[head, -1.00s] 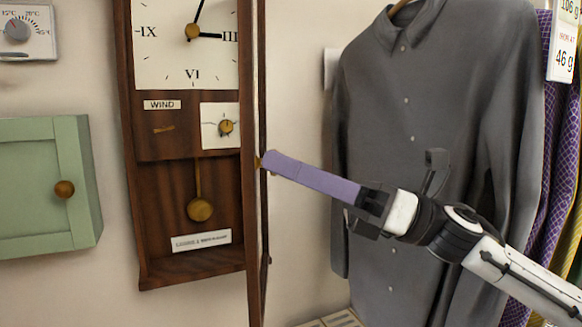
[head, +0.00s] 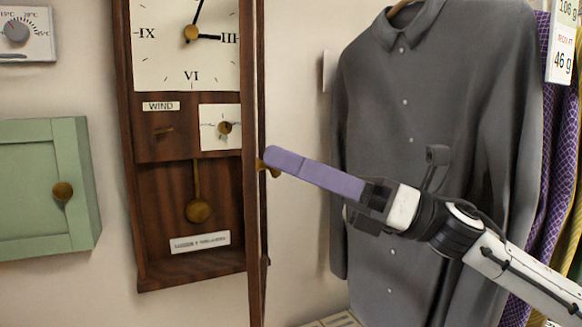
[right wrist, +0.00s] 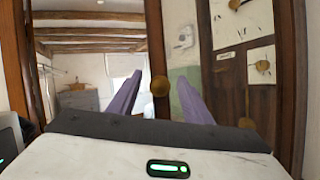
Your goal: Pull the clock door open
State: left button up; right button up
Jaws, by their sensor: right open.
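The wooden wall clock (head: 120,150) hangs at left of centre in the head view. Its clock door (head: 255,230) stands open, swung out from the case and seen nearly edge-on. The brass door knob (head: 270,168) sits on the door's edge side, partly hidden by the fingers. My right gripper (head: 272,157), with long purple fingers, reaches in from the right to the knob. In the right wrist view the knob (right wrist: 160,86) lies between the two spread fingertips (right wrist: 160,78), with a gap on each side. The left gripper is out of view.
A grey shirt (head: 420,130) hangs behind my right arm, with patterned cloths at the far right. A green cabinet (head: 40,190) and a thermostat dial (head: 18,30) are on the wall at left. Inside the clock hangs a brass pendulum (head: 198,211).

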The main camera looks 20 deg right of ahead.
notch_tip(320, 180, up, 9)
jog(key=shift+r+p, duration=0.2)
jog(key=shift+p, duration=0.25)
